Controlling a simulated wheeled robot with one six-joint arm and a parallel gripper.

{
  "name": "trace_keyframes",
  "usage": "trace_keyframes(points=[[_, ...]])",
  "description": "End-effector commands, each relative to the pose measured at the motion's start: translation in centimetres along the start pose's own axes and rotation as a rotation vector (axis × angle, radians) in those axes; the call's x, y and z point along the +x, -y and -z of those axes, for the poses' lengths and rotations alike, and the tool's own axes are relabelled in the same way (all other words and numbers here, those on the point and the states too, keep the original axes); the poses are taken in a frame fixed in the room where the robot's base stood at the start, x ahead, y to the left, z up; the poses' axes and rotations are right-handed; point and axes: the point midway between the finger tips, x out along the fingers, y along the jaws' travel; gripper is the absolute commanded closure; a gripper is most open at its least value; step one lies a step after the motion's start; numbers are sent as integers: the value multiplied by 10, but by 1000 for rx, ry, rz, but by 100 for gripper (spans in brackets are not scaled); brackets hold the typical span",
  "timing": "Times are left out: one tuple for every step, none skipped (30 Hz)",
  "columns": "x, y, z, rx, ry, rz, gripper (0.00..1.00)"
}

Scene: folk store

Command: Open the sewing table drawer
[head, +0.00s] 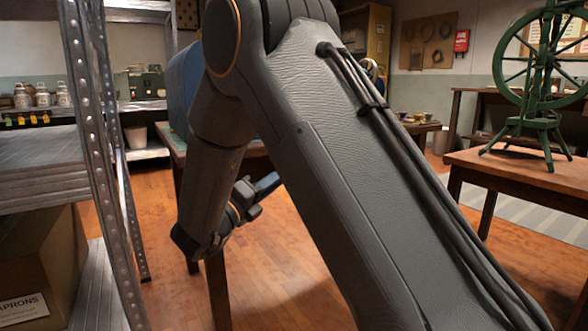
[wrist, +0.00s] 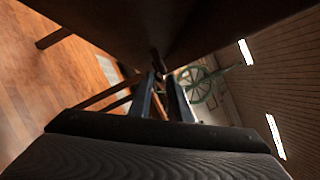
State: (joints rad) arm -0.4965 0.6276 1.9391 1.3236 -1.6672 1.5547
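In the head view, the wooden sewing table (head: 255,150) stands behind my arm, which hides most of it. Its drawer front is hidden there. My gripper (head: 266,185) is beside the table, just below its top edge, pointing right. In the wrist view, a dark brown wooden face (wrist: 180,25), apparently part of the table, fills the upper middle. A small dark knob-like piece (wrist: 156,60) shows just ahead of the fingertips. My gripper (wrist: 160,77) has its two fingers apart with a gap between them. I cannot tell whether they touch the knob-like piece.
A metal shelf (head: 85,130) with a box (head: 40,265) stands close on the left. A blue object (head: 182,85) is on the table, partly hidden. A green spinning wheel (head: 540,70) stands on another table (head: 520,170) at right. Wooden floor (head: 275,270) is clear between them.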

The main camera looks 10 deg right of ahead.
Motion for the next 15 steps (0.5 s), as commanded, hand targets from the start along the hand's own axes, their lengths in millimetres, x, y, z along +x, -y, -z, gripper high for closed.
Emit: trace_keyframes(points=[[10,-1,3,1,-6,4,83],[16,0,4,1,-8,4,83],[24,0,6,0,-11,6,83],[30,0,6,0,-11,7,83],[35,0,7,-1,-12,8,83],[42,0,8,-2,-13,7,83],[47,0,8,-2,-13,7,83],[51,0,7,-1,-12,8,83],[56,0,7,-1,-12,8,83],[60,0,7,-1,-12,8,83],[63,0,7,-1,-12,7,83],[66,0,6,-1,-11,6,83],[69,0,6,-2,-10,5,83],[71,0,6,-2,-10,5,83],[72,0,6,-2,-9,5,83]])
